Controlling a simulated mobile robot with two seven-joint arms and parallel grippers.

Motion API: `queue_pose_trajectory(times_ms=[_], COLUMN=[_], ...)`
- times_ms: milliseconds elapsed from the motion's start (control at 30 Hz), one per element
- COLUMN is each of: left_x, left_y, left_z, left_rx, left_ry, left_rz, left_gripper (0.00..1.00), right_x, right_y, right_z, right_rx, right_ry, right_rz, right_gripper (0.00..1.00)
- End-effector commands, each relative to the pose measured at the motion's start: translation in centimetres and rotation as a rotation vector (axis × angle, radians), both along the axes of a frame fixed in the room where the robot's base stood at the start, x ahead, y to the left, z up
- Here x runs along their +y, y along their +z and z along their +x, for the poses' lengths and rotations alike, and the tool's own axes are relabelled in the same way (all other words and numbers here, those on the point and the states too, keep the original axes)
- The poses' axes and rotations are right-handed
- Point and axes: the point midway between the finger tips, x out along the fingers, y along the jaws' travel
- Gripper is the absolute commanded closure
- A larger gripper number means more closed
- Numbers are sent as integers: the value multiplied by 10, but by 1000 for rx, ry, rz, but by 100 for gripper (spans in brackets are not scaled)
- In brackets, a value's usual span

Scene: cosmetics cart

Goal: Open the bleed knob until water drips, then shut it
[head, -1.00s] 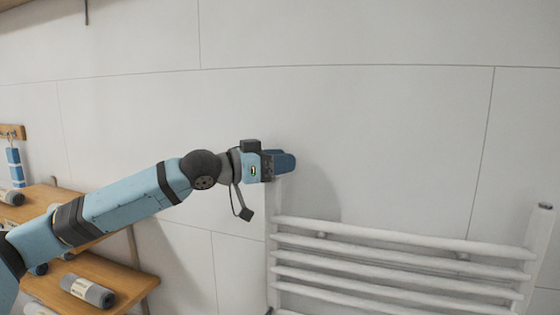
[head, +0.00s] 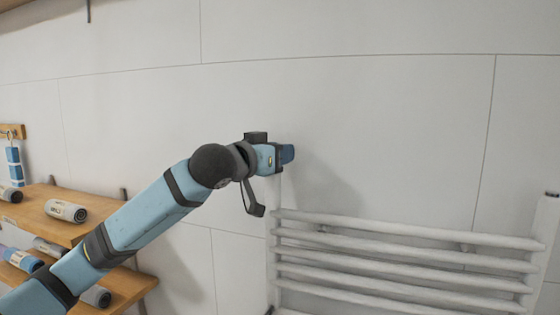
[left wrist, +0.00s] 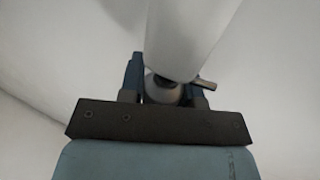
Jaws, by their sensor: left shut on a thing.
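The white towel radiator (head: 400,234) is on the wall, and its left post rises to my left gripper (head: 287,154). In the left wrist view my left gripper (left wrist: 165,85) has its blue fingers on either side of a small grey bleed knob (left wrist: 162,95), shut on it. The radiator's white post (left wrist: 187,35) covers part of the knob and fingers. A short metal spout-like piece (left wrist: 207,83) sticks out to the right. In the head view the gripper hides the knob. I can make out no water in either view. My right gripper is not in view.
Wooden shelves (head: 45,212) with rolled towels (head: 66,211) stand at the left, behind my left arm. A blue-and-white item (head: 13,165) hangs from a wall hook there. The wall above and right of the gripper is clear.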

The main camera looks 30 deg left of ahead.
Motion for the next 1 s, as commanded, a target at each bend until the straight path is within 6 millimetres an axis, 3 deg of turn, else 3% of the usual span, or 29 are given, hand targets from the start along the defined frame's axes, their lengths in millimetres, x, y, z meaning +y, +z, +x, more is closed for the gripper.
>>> queue_pose_trajectory(times_ms=[500,1000], left_x=[6,11], left_y=[0,-1], left_z=[0,-2], left_rx=[4,5], left_ry=[451,656], left_rz=[-6,0], left_gripper=[93,93], right_x=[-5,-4], right_y=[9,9], right_z=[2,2], right_rx=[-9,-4], right_ry=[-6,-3], right_rz=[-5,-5], right_gripper=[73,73])
